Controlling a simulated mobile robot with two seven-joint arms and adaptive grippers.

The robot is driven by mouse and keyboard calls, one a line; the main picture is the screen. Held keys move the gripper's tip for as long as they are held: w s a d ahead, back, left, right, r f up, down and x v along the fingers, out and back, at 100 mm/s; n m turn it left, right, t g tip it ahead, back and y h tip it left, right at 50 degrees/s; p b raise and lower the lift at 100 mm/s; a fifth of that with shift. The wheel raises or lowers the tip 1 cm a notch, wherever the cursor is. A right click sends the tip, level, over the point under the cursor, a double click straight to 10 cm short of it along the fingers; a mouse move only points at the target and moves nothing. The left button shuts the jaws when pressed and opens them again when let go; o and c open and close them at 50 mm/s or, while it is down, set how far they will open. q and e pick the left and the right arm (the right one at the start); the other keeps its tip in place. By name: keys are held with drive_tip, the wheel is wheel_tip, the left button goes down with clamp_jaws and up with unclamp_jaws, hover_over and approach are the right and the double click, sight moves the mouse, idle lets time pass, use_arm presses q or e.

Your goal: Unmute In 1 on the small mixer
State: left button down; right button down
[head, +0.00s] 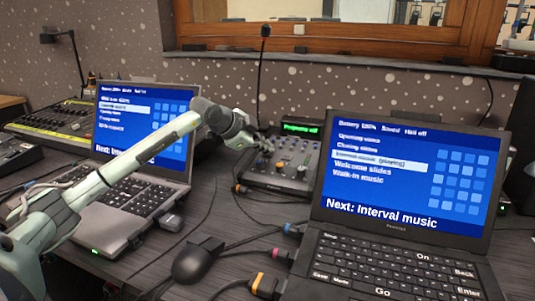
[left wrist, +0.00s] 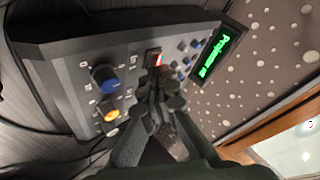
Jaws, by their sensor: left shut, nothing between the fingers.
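The small mixer (head: 287,162) stands at the back of the desk between the two laptops. My left gripper (head: 266,147) reaches it from the left, its fingertips over the mixer's left part. In the left wrist view the gripper (left wrist: 156,78) is shut and empty, its tips at a small red-lit button (left wrist: 153,57) on the mixer panel (left wrist: 135,50). I cannot tell whether the tips touch or press it. A blue knob (left wrist: 104,76) and an orange knob (left wrist: 108,110) sit beside it. The panel labels are too small to read. My right gripper is not in view.
A small green-lit display (head: 300,128) stands behind the mixer. A left laptop (head: 140,150) lies under my left arm; a right laptop (head: 400,200) stands close on the mixer's right. A mouse (head: 197,259) and cables lie in front. A gooseneck microphone (head: 264,60) rises behind.

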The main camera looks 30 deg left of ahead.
use_arm(q)
drive_tip(key=shift+f, duration=0.1)
drive_tip(key=shift+f+b, duration=0.35)
drive_tip(key=shift+b, duration=0.05)
idle(0.4)
drive_tip(key=shift+r, duration=0.35)
drive_tip(key=shift+r+p, duration=0.1)
drive_tip(key=shift+p, duration=0.2)
drive_tip(key=shift+s+r+p, duration=0.15)
drive_tip(key=shift+r+p, duration=0.7)
drive_tip(key=shift+r, duration=0.65)
drive_tip(key=shift+s+r+p, duration=0.15)
drive_tip(key=shift+r+p, duration=0.7)
drive_tip(key=shift+r, duration=0.6)
